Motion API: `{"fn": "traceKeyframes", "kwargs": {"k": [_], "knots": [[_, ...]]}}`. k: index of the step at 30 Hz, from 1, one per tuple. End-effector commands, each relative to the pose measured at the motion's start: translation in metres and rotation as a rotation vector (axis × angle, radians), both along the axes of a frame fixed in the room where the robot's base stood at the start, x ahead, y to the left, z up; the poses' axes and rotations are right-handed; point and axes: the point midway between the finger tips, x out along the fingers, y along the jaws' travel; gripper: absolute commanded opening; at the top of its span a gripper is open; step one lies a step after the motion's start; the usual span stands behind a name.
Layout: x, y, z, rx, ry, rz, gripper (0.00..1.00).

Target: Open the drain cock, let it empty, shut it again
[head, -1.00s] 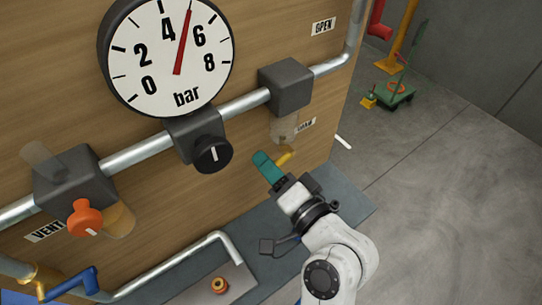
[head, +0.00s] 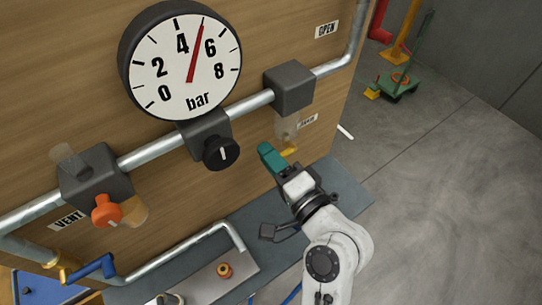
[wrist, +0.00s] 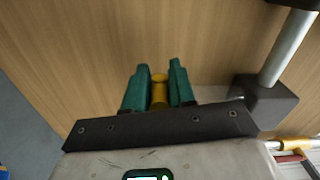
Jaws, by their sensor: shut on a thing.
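The drain cock is a small yellow handle (head: 290,150) below a clear bowl (head: 287,128) under the right-hand grey block. A partly covered label (head: 308,122) beside it seems to read DRAIN. My gripper (head: 269,157) has teal fingers and is at the handle. In the wrist view my gripper (wrist: 158,82) is shut on the yellow handle (wrist: 159,92), which stands upright between the fingers. The handle's far end and the cock's outlet are hard to make out. I cannot tell whether anything flows or how much is in the bowl.
A gauge (head: 185,60) reads about 5 bar. A black knob (head: 221,152) sits below it. At left are an orange VENT knob (head: 105,211), an amber bowl (head: 133,211) and a blue lever (head: 98,267). A grey ledge (head: 335,190) runs below the panel.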

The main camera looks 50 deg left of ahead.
Motion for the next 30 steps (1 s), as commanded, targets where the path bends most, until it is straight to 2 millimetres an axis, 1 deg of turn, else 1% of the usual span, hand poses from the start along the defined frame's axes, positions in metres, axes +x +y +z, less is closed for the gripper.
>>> {"fn": "traceKeyframes", "kwargs": {"k": [1, 7, 14, 17, 20, 30], "knots": [[0.003, 0.0, 0.007, 0.011, -0.011, -0.007, 0.25], [0.003, 0.0, 0.005, 0.008, -0.009, -0.007, 0.44], [0.002, -0.001, 0.002, 0.003, -0.005, -0.004, 0.44], [0.002, -0.006, 0.001, 0.003, -0.003, -0.006, 0.44], [0.001, -0.019, -0.001, 0.003, -0.004, -0.008, 0.44], [-0.004, -0.082, 0.0, 0.005, -0.006, -0.009, 0.44]]}}
